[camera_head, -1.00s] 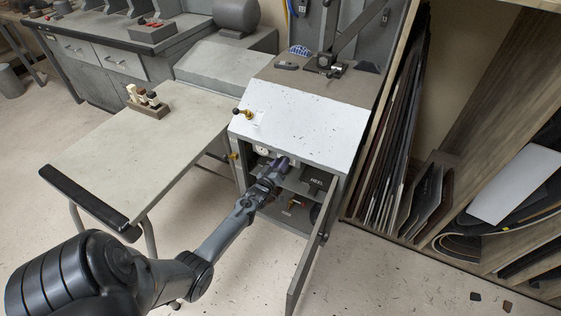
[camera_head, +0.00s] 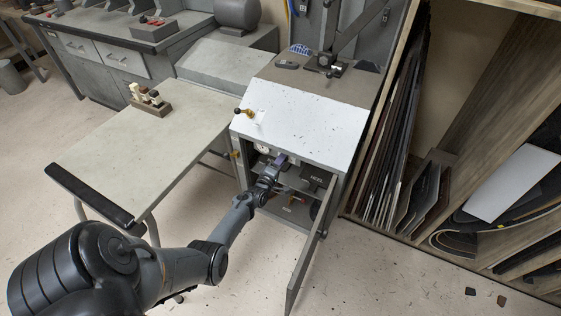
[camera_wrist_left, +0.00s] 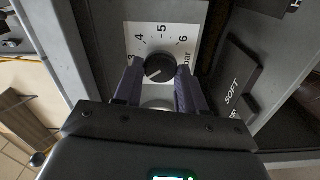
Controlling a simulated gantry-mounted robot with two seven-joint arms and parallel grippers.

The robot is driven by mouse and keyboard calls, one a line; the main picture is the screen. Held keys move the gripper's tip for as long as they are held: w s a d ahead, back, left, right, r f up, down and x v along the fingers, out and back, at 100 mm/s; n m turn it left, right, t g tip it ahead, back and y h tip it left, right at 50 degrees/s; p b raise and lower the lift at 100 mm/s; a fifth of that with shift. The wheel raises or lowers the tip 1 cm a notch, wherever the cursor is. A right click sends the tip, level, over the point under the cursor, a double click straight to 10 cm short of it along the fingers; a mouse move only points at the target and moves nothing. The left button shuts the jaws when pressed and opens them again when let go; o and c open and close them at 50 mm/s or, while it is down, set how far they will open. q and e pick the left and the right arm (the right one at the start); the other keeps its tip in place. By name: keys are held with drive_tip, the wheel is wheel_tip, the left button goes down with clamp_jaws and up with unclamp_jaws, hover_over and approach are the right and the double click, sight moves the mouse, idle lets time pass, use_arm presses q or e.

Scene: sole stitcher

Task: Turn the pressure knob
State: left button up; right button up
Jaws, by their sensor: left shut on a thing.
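The pressure knob (camera_wrist_left: 159,68) is round and black, on a white dial plate (camera_wrist_left: 164,36) marked 4, 5, 6 and "bar" in the left wrist view. My left gripper (camera_wrist_left: 160,88) has one finger on each side of the knob and is shut on it. In the head view my left gripper (camera_head: 279,161) reaches into the open front of the grey cabinet (camera_head: 308,118), under its white sloped top. The knob is hidden there behind the gripper. My right gripper is not in view.
The open cabinet door (camera_head: 305,262) stands out to the right of my arm.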

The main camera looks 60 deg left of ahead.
use_arm(q)
drive_tip(key=shift+n, duration=0.6)
drive_tip(key=o, duration=1)
drive_tip(key=p+v, duration=0.5)
drive_tip(key=v, duration=0.6)
drive_tip(key=shift+p, duration=0.3)
